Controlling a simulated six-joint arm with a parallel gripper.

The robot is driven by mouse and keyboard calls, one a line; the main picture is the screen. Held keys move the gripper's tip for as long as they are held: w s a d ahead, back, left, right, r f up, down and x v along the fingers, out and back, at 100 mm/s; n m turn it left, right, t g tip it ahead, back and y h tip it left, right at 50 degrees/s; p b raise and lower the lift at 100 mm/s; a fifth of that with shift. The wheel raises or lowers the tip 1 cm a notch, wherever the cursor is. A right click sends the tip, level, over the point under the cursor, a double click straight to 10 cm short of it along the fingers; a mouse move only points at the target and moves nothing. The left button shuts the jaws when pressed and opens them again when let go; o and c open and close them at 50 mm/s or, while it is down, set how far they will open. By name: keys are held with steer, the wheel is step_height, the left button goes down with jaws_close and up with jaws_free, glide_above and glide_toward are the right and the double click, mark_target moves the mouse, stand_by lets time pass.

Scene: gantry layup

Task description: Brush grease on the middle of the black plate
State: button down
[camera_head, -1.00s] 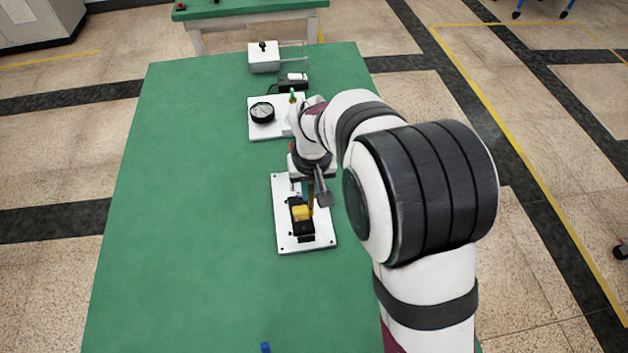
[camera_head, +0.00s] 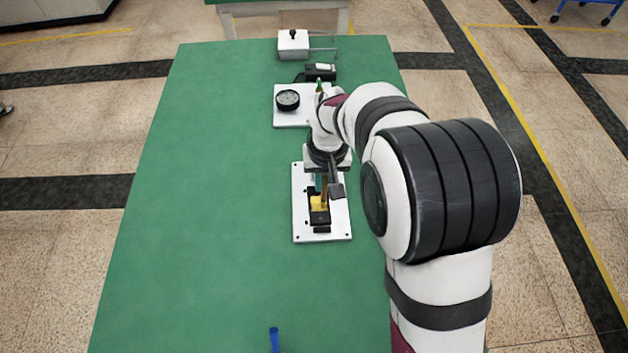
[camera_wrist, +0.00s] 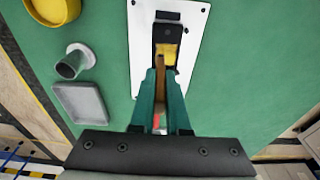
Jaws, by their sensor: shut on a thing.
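The black plate (camera_head: 321,220) lies lengthwise on a white board (camera_head: 301,225) on the green table; it also shows in the wrist view (camera_wrist: 168,32). A yellow patch or block (camera_head: 319,203) covers its middle; I cannot tell which. It also shows in the wrist view (camera_wrist: 166,52). My gripper (camera_head: 319,183) points down over the far part of the board. In the wrist view its teal fingers (camera_wrist: 161,76) are shut on a brown brush handle (camera_wrist: 160,88). The brush's lower end reaches the yellow area; whether it touches is unclear.
Beyond my gripper stand a white board with a round dial (camera_head: 288,100), a black device (camera_head: 320,72) and a white box (camera_head: 293,44). In the wrist view a yellow pot (camera_wrist: 52,8), a grey cup (camera_wrist: 74,63) and a grey tray (camera_wrist: 82,102) sit left. The table's left side is clear.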

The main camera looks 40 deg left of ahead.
step_height(320, 180, up, 8)
steer(key=w+d, duration=0.1)
steer(key=shift+w+d, duration=0.2)
stand_by(0.6)
steer(key=shift+d, duration=0.1)
steer(key=w+d+r+m, duration=0.2)
steer(key=w+d+r, duration=0.1)
steer(key=d, duration=0.4)
steer(key=w+d+r+m, duration=0.2)
steer(key=w+d, duration=0.2)
steer(key=d, duration=0.4)
steer(key=s+d+r+m, duration=0.1)
steer(key=d+r+m, duration=0.1)
steer(key=d, duration=0.7)
steer(key=s+d+r+m+h, duration=0.1)
steer(key=d+r+m, duration=0.2)
steer(key=d, duration=0.7)
steer(key=shift+r, duration=0.35)
